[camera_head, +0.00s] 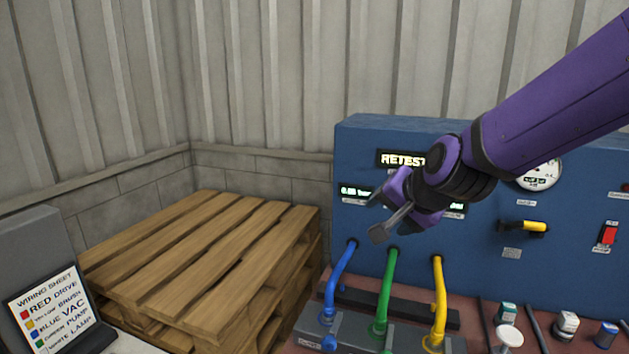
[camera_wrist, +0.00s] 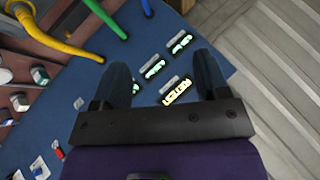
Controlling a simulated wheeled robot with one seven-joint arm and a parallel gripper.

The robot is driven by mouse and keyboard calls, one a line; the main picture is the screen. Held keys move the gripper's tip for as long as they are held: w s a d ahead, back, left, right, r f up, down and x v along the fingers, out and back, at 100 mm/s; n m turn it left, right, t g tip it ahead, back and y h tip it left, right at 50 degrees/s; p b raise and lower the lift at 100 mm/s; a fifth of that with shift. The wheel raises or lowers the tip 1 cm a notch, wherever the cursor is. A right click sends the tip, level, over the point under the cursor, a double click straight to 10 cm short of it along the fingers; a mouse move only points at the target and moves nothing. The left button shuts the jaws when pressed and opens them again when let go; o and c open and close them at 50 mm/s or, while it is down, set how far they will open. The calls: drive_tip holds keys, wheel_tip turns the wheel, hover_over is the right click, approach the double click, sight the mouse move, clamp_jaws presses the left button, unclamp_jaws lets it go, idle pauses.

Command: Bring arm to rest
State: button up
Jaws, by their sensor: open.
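My purple arm reaches in from the upper right in the head view. My gripper (camera_head: 382,218) hangs in front of a blue test panel (camera_head: 540,264), above the cables and apart from the bench. In the wrist view my gripper (camera_wrist: 165,85) shows two dark fingers spread apart with nothing between them. Past the fingers lies the panel face with a lit display (camera_wrist: 180,91) reading "RETEST" and several smaller green readouts. My arm hides part of the panel in the head view.
Blue (camera_head: 340,280), green (camera_head: 387,290) and yellow (camera_head: 438,300) cables rise from a grey block to the panel. Stacked wooden pallets (camera_head: 200,260) stand left. A wiring sheet (camera_head: 50,310) is at lower left. A yellow handle (camera_head: 533,226) and red switch (camera_head: 607,235) are on the panel.

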drive_tip(key=s+d+r+n+g+h, duration=0.1)
drive_tip(key=s+d+r+n, duration=0.2)
drive_tip(key=s+d, duration=0.5)
drive_tip(key=s+d+r+n+g+h, duration=0.2)
drive_tip(key=s+d, duration=0.6)
drive_tip(key=s, duration=0.6)
drive_tip(key=shift+s+d+r+n+h, duration=0.25)
drive_tip(key=shift+r+n, duration=0.2)
drive_tip(key=shift+n, duration=0.25)
